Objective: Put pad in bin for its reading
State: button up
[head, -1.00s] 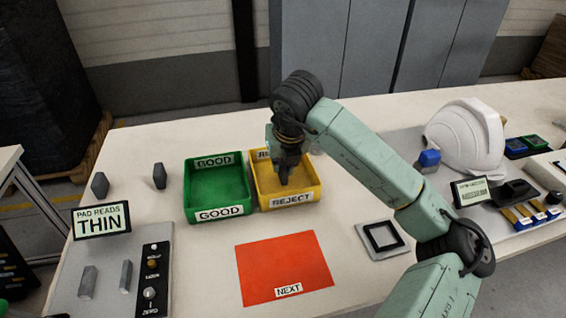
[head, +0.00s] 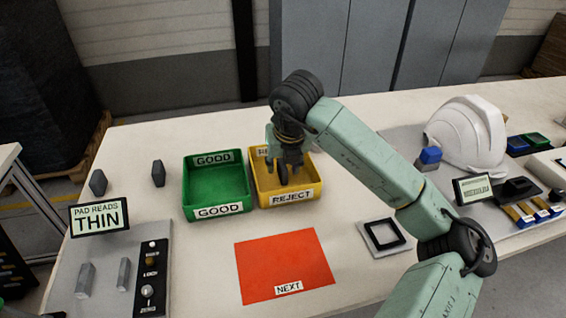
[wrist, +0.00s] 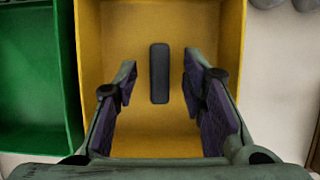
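The yellow REJECT bin (head: 312,193) stands right of the green GOOD bin (head: 186,196). In the wrist view a dark oblong pad (wrist: 159,73) lies inside the yellow bin (wrist: 92,40), apart from both fingers. My gripper (wrist: 160,82) is open above the bin, its fingers to either side of the pad with gaps between. In the head view my gripper (head: 290,178) is over the yellow bin and hides most of its inside. The gauge's display (head: 99,217) reads PAD READS THIN. The green bin looks empty.
A red mat marked NEXT (head: 283,262) lies bare in front of the bins. Two dark upright blocks (head: 158,174) stand left of the green bin. A square black frame (head: 383,236) and a white helmet shell (head: 466,138) are to the right.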

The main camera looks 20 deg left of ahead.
jog(key=v, duration=1.2)
